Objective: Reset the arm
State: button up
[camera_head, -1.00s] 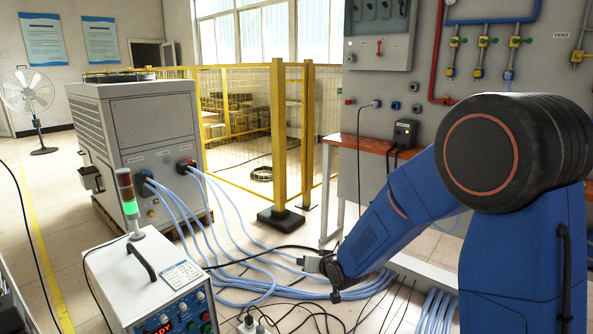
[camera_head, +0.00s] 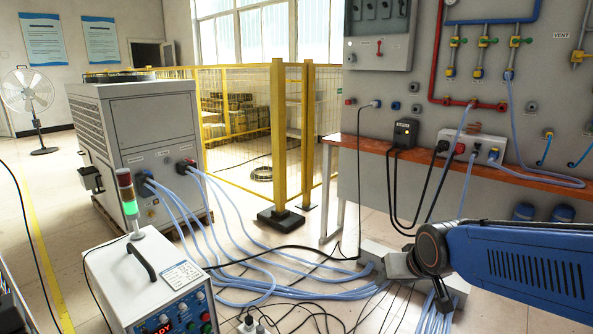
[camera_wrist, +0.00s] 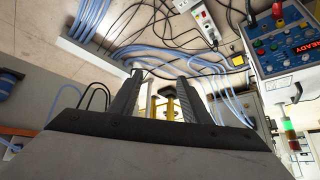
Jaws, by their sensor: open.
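My gripper (camera_head: 392,264) is at the lower right of the head view, at the end of my blue arm, which now comes in from the right edge. It appears over the floor cables, in front of the orange-topped bench. In the wrist view both dark fingers of my gripper (camera_wrist: 161,76) stand apart with nothing between them. Blue hoses, black cables and yellow fence posts show beyond the gap. I cannot tell the exact distance from the gripper to the cables.
A white control box (camera_head: 150,280) with a lit green lamp stands at the lower left. A grey chiller-like cabinet (camera_head: 140,140) feeds blue hoses (camera_head: 235,240) across the floor. A yellow fence (camera_head: 278,140) stands behind. The bench (camera_head: 370,146) and grey wall panel bound the right.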

jog(key=s+d+g, duration=0.1)
jog(key=s+d, duration=0.1)
jog(key=s, duration=0.7)
jog(key=s+d+r+g, duration=0.1)
jog(key=s+d, duration=0.2)
jog(key=s, duration=0.7)
jog(key=shift+r+h, duration=0.2)
jog(key=shift+h, duration=0.2)
